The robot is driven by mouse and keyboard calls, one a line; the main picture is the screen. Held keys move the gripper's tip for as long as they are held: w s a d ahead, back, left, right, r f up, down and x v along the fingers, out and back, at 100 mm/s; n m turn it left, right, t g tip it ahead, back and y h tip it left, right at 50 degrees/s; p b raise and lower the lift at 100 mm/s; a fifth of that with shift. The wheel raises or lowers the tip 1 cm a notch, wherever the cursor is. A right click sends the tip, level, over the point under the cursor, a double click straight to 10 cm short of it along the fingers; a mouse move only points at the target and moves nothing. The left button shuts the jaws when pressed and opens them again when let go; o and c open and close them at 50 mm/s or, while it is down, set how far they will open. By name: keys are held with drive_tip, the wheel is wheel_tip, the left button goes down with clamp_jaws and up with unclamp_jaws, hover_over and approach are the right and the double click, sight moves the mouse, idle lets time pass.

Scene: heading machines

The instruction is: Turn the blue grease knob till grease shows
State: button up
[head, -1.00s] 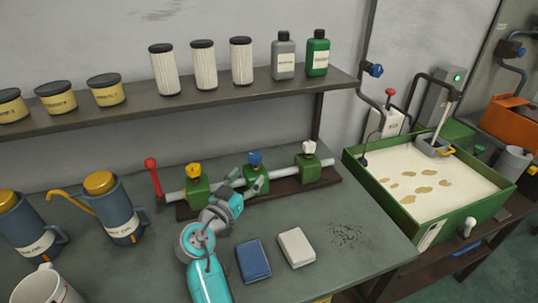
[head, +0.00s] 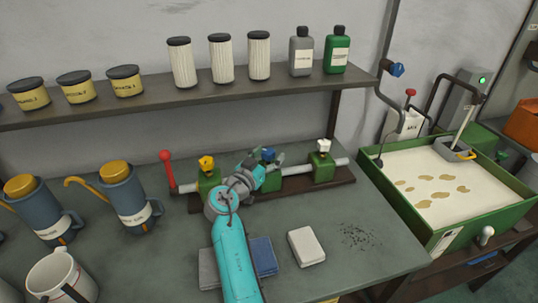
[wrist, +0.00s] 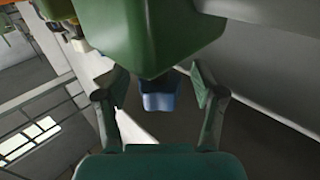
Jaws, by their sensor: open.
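The blue knob (head: 268,154) tops the middle green block of a bar with three green blocks on the bench. My gripper (head: 262,168) is at this block, its fingers by the knob. In the wrist view the blue knob (wrist: 160,92) appears between the open fingers (wrist: 160,97), below a large green block (wrist: 150,35). I see gaps on both sides, and the jaws are not closed on it. No grease is visible at the knob, and my gripper hides part of the block.
A yellow knob (head: 206,163) and a white knob (head: 323,146) flank it, with a red-tipped lever (head: 167,170) at left. Blue oil cans (head: 125,195) stand left. A blue pad (head: 263,256) and a white pad (head: 306,246) lie near my arm. The shelf (head: 150,105) overhangs behind.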

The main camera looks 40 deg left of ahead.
drive_tip(key=shift+w, duration=0.2)
drive_tip(key=c, duration=1.2)
drive_tip(key=shift+o, duration=0.2)
drive_tip(key=shift+n+y, duration=0.3)
drive_tip(key=shift+y, duration=0.2)
